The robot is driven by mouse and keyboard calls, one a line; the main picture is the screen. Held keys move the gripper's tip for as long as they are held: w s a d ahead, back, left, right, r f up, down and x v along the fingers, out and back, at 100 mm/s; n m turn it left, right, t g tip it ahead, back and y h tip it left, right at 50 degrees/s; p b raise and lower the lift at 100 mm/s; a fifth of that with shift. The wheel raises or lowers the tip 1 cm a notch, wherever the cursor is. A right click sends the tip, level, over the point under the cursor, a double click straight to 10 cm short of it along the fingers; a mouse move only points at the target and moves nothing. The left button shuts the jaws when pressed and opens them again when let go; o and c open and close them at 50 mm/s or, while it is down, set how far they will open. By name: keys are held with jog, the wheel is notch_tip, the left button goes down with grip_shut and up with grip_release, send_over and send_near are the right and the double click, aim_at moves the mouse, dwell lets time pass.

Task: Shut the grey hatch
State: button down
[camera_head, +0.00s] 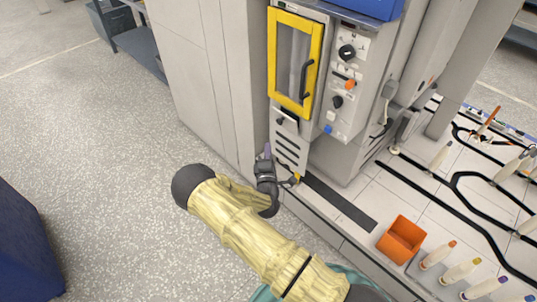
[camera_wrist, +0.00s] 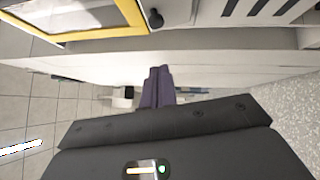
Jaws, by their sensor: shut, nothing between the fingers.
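A small pale grey panel with a dark knob (camera_head: 280,121), which looks like the hatch, sits below the yellow-framed door on the machine front. A dark strip shows along its top; I cannot tell how far open it stands. The knob also shows in the wrist view (camera_wrist: 180,16), at the top. My gripper (camera_head: 267,150) is below and a little left of the panel, in front of the slotted vents, apart from the knob. Its purple fingers (camera_wrist: 158,80) are together and empty.
The yellow-framed glass door (camera_head: 272,58) with a dark handle looks closed. Knobs and buttons are on the control panel (camera_head: 345,80) to its right. Slotted vents (camera_head: 290,152) lie below. An orange bin (camera_head: 401,240) and several bobbins stand on the worktop at right.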

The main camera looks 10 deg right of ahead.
jog(key=w+d+r, duration=0.1)
jog(key=w+d, duration=0.3)
jog(key=w, duration=0.4)
jog(key=shift+w+r, duration=0.15)
jog(key=shift+r, duration=0.2)
jog(key=shift+a+r, duration=0.1)
jog(key=shift+a, duration=0.15)
